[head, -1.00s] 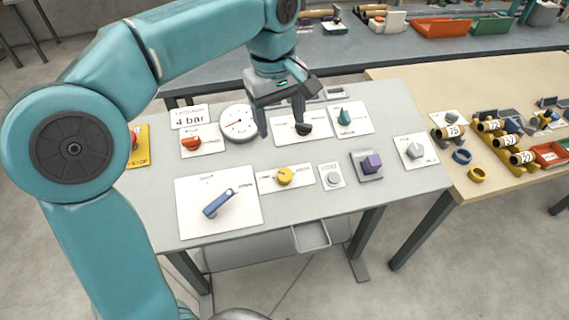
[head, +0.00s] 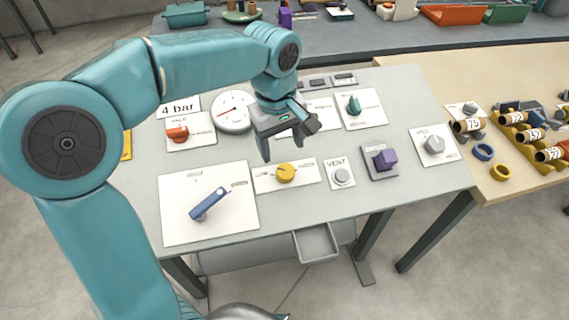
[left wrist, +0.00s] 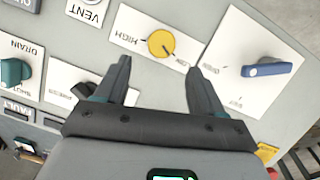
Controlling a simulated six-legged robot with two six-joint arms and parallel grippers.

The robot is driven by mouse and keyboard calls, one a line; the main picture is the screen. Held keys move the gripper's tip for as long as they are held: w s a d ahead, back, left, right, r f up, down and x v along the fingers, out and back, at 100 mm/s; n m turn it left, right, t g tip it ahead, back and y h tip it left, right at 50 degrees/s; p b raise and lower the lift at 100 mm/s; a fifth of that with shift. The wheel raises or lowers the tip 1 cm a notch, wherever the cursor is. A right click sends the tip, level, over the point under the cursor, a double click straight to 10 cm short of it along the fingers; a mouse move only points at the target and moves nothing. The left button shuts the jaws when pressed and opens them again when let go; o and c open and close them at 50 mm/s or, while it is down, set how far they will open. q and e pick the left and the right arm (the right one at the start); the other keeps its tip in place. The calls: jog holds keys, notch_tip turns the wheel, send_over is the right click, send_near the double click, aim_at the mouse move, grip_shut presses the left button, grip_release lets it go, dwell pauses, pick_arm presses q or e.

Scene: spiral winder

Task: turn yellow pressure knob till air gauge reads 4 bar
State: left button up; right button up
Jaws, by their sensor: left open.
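The yellow knob (head: 286,173) sits on a white plate at the middle of the panel. In the left wrist view the yellow knob (left wrist: 161,43) lies beyond the fingertips, between their lines, with HIGH and LOW on its plate. My left gripper (head: 287,153) is open and empty just behind the knob, apart from it; it also shows in the left wrist view (left wrist: 160,67). The round white air gauge (head: 233,112) has a red needle; its reading is too small to tell. A "4 bar" card (head: 178,107) stands beside it. My right gripper is not in view.
A blue lever (head: 209,203) is left of the knob. A VENT button (head: 341,176), a purple knob (head: 383,158) and a grey knob (head: 434,145) are to its right. A red knob (head: 178,133) and a green knob (head: 353,105) are behind.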

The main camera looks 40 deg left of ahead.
aim_at(285, 167)
pick_arm(q)
jog(key=f, duration=0.7)
jog(key=shift+w+d, duration=0.2)
jog(key=shift+s+d+r, duration=0.1)
jog(key=shift+s+d, duration=0.05)
jog(key=shift+s, duration=0.1)
jog(key=shift+w, duration=0.15)
jog(key=c, duration=1.1)
